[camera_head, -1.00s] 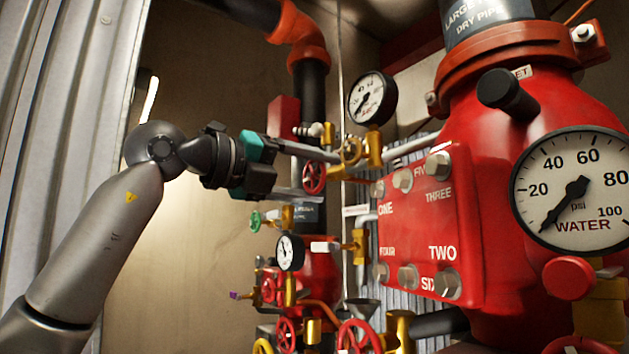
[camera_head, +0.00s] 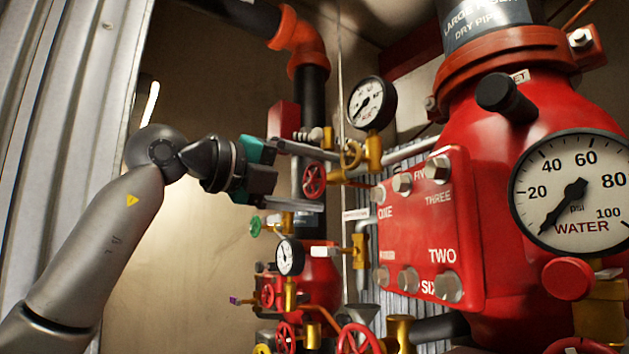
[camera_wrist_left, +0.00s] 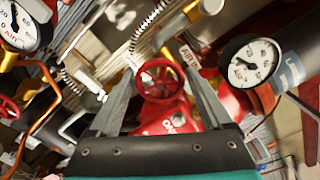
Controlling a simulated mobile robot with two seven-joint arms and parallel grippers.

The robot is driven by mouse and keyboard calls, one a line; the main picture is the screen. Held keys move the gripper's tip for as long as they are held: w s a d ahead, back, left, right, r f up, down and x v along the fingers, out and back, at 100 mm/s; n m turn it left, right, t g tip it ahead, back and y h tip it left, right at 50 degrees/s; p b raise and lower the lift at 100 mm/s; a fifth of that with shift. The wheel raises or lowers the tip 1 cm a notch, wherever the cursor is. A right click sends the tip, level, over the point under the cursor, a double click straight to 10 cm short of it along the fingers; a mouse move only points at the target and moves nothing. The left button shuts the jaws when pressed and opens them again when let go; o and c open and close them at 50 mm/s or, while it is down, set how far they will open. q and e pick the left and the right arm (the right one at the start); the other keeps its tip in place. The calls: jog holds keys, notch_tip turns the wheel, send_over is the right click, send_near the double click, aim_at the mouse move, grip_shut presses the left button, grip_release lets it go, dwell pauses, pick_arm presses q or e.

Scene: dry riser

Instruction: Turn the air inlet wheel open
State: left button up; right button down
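The air inlet wheel is a small red handwheel (camera_head: 314,180) on the pipework, left of the big red valve body. In the left wrist view the red wheel (camera_wrist_left: 161,80) lies between my two fingers, above a red body with white lettering. A white tag (camera_wrist_left: 189,56) beside it seems to read "AIR INLET". My left gripper (camera_head: 325,179) is open, with one finger above the wheel and one below. Clear gaps show on both sides in the wrist view, though contact is hard to judge. My right gripper is not in view.
A black-rimmed gauge (camera_head: 372,103) and brass valve fittings (camera_head: 374,153) sit right of the wheel. Below are a smaller gauge (camera_head: 290,257) and several more handwheels. The red plate (camera_head: 425,225) and water gauge (camera_head: 577,190) fill the right. A corrugated panel (camera_head: 60,120) stands left.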

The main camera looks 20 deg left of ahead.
pick_arm(q)
jog(key=shift+o, duration=0.9)
jog(key=shift+s+a, duration=0.1)
jog(key=shift+s+a, duration=0.25)
jog(key=shift+s, duration=0.05)
jog(key=b+v, duration=0.4)
jog(key=v, duration=1)
